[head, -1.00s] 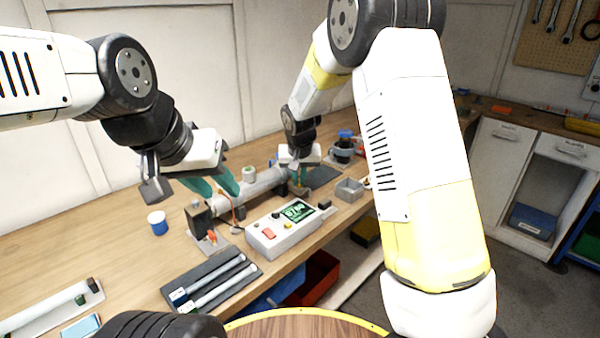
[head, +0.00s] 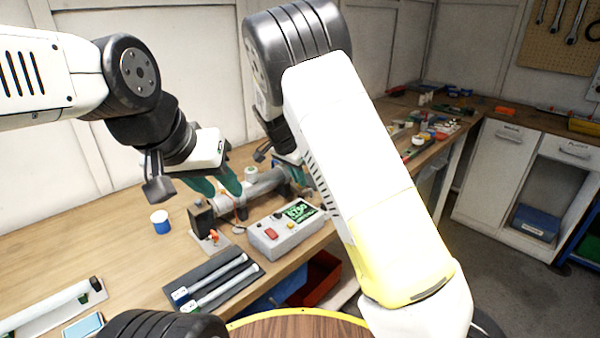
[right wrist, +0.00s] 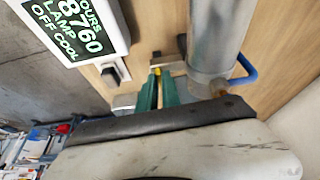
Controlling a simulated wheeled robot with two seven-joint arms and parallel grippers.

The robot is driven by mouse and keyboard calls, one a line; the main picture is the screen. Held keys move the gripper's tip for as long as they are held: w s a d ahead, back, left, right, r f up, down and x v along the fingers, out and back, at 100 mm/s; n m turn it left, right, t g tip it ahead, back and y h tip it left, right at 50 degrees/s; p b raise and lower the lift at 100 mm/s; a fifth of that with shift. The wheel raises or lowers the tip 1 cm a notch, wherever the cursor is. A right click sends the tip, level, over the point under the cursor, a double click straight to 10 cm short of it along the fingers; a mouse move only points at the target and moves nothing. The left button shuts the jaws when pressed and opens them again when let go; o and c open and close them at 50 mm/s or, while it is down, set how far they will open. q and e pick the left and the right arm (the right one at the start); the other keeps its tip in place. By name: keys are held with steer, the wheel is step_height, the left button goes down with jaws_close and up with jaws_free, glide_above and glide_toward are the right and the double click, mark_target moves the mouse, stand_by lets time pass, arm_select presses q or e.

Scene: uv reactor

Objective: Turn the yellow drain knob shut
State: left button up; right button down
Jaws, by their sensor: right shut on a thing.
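The yellow drain knob (right wrist: 157,70) shows as a small patch of yellow at my right fingertips in the right wrist view, beside the grey reactor cylinder (right wrist: 216,40). My right gripper (right wrist: 158,84) has its green fingers close together on the knob, which they mostly cover. In the head view the right gripper (head: 296,170) is largely behind my own arm, and the knob is hidden. The grey reactor cylinder (head: 262,184) lies across the bench. My left gripper (head: 217,187) hangs over its left end with green fingers apart and nothing visible between them.
The control box (head: 285,235) with a green display reading "8760 LAMP OFF COOL" stands in front of the cylinder. A dark tray (head: 215,283) with pale tubes, a blue-and-white cup (head: 160,222) and a black block (head: 201,219) are nearby. A red bin (head: 318,280) is below.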

steer(key=shift+a+m, duration=0.1)
steer(key=shift+m, duration=0.3)
steer(key=c, duration=1.5)
jaws_free()
steer(key=shift+c, duration=0.2)
steer(key=v, duration=0.7)
steer(key=shift+a+r, duration=0.15)
steer(key=shift+r, duration=0.2)
